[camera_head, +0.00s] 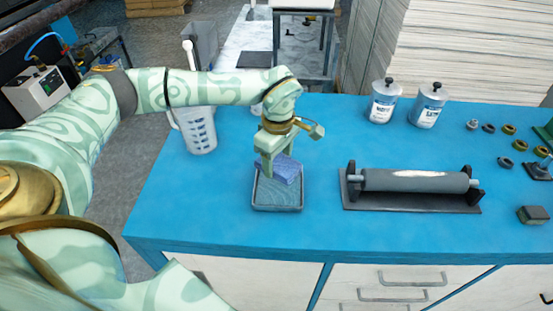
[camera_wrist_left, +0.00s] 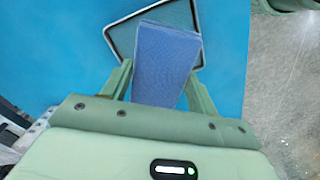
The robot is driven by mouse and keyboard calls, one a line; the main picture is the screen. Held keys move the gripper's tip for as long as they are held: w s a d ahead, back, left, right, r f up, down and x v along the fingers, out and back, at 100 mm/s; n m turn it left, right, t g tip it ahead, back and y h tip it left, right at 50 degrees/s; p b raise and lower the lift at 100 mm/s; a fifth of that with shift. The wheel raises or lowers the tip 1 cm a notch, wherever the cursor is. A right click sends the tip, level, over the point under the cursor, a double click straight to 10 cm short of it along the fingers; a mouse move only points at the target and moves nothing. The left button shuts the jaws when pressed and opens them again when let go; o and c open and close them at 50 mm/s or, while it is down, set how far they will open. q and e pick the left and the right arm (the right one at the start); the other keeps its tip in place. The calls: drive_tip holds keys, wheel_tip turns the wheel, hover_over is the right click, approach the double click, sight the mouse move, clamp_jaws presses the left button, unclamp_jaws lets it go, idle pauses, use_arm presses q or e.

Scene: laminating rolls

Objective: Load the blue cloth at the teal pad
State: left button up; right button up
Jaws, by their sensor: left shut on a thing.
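My left gripper (camera_head: 273,160) is shut on the blue cloth (camera_head: 285,168), a folded blue-purple block. The cloth is over the teal pad (camera_head: 277,194), a square dark teal tray-like pad with a raised rim on the blue table. In the left wrist view the cloth (camera_wrist_left: 165,62) sits between the two fingers of the left gripper (camera_wrist_left: 160,85), and the pad (camera_wrist_left: 125,35) shows beyond it, partly covered. I cannot tell whether the cloth touches the pad. My right gripper is not in view.
A grey roller (camera_head: 414,181) on a dark stand lies right of the pad. A measuring jug (camera_head: 198,133) stands to the left. Two labelled cans (camera_head: 383,101) stand at the back. Several small rings and a grey block (camera_head: 533,215) are at the right. The front table strip is clear.

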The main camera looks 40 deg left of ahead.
use_arm(q)
drive_tip(key=shift+w+f+m, duration=0.1)
drive_tip(key=shift+w+m, duration=0.15)
drive_tip(key=shift+m, duration=0.45)
drive_tip(key=shift+f, duration=0.2)
drive_tip(key=b, duration=0.5)
hover_over(279, 185)
wheel_tip(279, 185, down, 5)
drive_tip(key=shift+w+a+r, duration=0.1)
drive_tip(key=shift+a+r, duration=0.05)
drive_tip(key=shift+r, duration=0.05)
drive_tip(key=shift+f+b, duration=0.5)
drive_tip(key=shift+r, duration=0.1)
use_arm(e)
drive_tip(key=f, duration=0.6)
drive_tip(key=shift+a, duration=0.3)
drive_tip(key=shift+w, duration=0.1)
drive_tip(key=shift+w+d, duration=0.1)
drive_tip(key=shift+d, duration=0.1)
use_arm(q)
drive_tip(key=shift+f, duration=0.5)
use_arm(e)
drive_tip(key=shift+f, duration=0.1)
use_arm(q)
drive_tip(key=shift+f, duration=0.1)
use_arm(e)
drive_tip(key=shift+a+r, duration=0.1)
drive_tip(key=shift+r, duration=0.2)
